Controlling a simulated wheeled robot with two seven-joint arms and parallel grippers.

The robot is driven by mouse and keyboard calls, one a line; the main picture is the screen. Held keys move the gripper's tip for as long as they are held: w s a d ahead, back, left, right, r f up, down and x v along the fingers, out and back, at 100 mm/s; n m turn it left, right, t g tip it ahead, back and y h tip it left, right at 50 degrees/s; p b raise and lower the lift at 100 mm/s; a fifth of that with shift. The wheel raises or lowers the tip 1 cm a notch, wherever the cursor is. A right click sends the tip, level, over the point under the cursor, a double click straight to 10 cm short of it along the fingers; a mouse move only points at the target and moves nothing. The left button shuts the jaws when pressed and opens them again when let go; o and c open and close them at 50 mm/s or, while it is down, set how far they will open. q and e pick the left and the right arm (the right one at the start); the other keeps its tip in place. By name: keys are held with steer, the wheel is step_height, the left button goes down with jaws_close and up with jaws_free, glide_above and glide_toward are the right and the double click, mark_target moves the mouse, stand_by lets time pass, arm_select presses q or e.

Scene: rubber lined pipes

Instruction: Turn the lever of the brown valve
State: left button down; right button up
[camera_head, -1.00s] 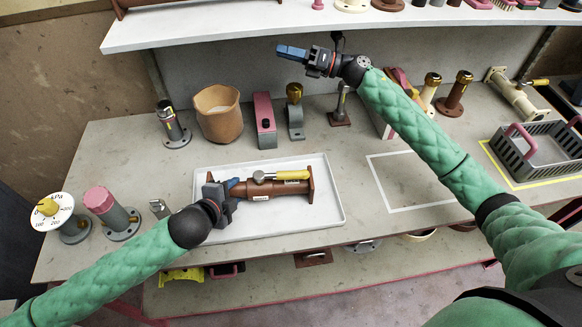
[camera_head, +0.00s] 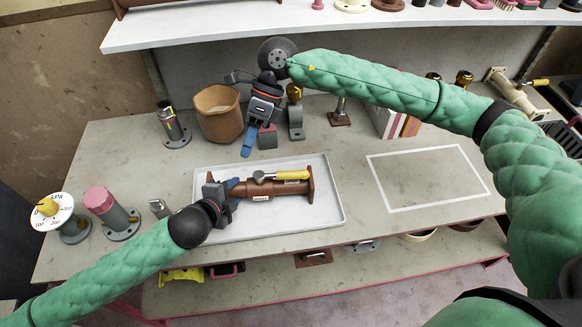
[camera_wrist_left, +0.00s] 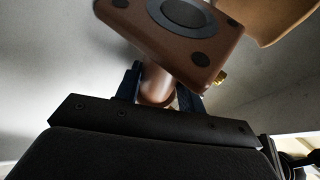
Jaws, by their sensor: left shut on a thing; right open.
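The brown valve (camera_head: 262,187) lies on its side in the white tray (camera_head: 330,212). Its lever (camera_head: 292,175) has a yellow grip and points right, along the pipe body. My left gripper (camera_head: 226,188) is shut on the valve's left end. In the left wrist view the jaws (camera_wrist_left: 160,88) close around the brown pipe just behind its square flange (camera_wrist_left: 180,35). My right gripper (camera_head: 248,145) is open and empty, pointing down above the back edge of the tray, behind and left of the lever and apart from the valve.
A tan pot (camera_head: 218,115), a pink-topped block (camera_head: 267,138) and a grey bracket (camera_head: 295,118) stand behind the tray, close to my right gripper. A white-outlined area (camera_head: 428,178) at the right is clear. A shelf (camera_head: 300,27) overhangs the back.

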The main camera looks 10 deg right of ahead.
mark_target(291, 172)
steer(key=d+r+n+t+h, duration=0.1)
steer(key=d+r+t+h, duration=0.15)
steer(key=d+h, duration=0.45)
steer(key=shift+t+y, duration=0.25)
steer(key=shift+y, duration=0.65)
steer(key=f, duration=0.4)
steer(key=s+d+f, duration=0.1)
steer(key=f, duration=0.3)
steer(key=s+d+f, duration=0.1)
steer(key=f, duration=0.3)
steer(key=shift+d+f, duration=0.1)
steer(key=shift+f, duration=0.05)
steer(key=shift+c, duration=0.4)
jaws_close()
